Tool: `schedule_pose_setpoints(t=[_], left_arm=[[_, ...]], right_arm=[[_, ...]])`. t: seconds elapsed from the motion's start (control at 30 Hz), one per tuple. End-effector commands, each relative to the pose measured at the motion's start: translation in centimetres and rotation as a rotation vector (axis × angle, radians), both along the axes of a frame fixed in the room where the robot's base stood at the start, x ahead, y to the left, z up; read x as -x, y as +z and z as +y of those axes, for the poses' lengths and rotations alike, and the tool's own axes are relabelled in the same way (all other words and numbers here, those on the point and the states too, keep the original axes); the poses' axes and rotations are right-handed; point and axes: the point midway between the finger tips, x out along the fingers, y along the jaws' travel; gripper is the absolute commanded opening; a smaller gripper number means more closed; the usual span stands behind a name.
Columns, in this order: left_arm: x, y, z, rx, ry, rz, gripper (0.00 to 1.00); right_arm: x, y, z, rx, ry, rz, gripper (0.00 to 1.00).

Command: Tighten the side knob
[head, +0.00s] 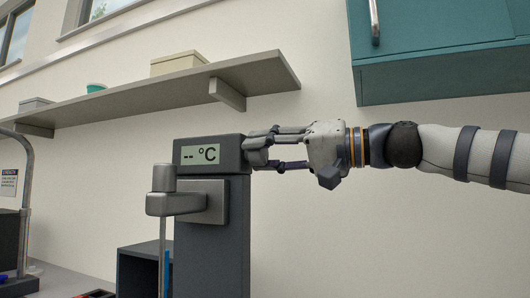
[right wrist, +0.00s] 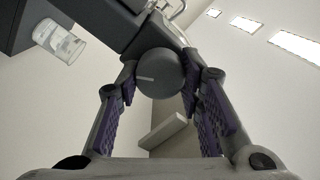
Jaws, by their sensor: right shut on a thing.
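The side knob (right wrist: 160,73) is a round grey knob with a pale line across its face. In the right wrist view it sits between my two purple-padded fingers. My right gripper (head: 262,151) is shut on it at the right side of the dark grey rig head (head: 238,153). The gripper comes in level from the right. The head's display (head: 200,153) reads "-- °C". In the head view the fingers largely cover the knob. My left gripper is not in view.
A grey clamp (head: 188,203) holding a rod sticks out from the rig's front, below the display. A labelled clear vessel (right wrist: 60,40) shows in the right wrist view. A wall shelf (head: 170,88) and a teal cabinet (head: 440,75) hang above. The wall below my right arm is bare.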

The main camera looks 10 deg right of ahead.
Motion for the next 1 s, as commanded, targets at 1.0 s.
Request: schedule_pose_setpoints(t=[1.0], left_arm=[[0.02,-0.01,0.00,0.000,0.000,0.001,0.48]], right_arm=[[-0.02,-0.24,0.08,-0.299,0.002,0.451,0.06]])
